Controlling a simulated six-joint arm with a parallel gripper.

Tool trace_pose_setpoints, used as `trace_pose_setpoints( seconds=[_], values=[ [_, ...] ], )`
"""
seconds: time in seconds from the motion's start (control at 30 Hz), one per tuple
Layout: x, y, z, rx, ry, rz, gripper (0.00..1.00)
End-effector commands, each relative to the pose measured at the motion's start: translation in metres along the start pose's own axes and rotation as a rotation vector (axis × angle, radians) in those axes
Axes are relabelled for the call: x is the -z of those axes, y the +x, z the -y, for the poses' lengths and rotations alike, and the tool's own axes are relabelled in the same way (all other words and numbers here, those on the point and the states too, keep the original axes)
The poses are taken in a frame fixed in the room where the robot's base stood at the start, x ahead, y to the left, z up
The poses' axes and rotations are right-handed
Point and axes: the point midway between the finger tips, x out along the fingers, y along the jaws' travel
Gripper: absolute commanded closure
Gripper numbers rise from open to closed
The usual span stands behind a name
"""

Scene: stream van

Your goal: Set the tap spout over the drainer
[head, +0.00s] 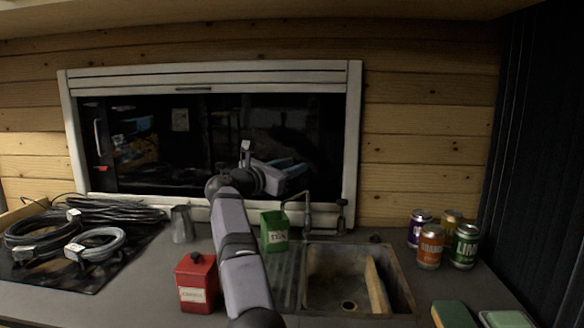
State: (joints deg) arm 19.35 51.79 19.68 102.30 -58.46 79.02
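The grey metal tap (308,212) stands behind the sink, at the back of the counter. Its spout (293,195) points left and bends down at its tip, near the green tin at the back of the ribbed drainer (284,281). The drainer lies left of the sink basin (332,262). My gripper (300,180) is in front of the dark window, above and slightly left of the tap in the picture. It looks apart from the spout, though the depth is hard to judge. Its fingertips are too dark and small to show whether they are open.
A green tin (274,232) and a red tin (195,284) stand either side of my arm. A metal jug (181,224) and coiled cables (95,242) are at left. Several cans (431,246) and sponges (453,314) are at right. A wooden board (377,287) leans in the basin.

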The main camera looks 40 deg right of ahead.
Motion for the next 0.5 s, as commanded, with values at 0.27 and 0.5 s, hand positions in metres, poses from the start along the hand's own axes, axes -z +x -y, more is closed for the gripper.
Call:
trace_pose_setpoints(
  seconds=[0.27, 0.5],
  values=[
    [-0.0035, 0.0000, -0.0008, 0.000, -0.001, -0.001, 0.71],
    [-0.0048, -0.0001, -0.0010, 0.000, 0.000, 0.000, 0.93]
  ],
)
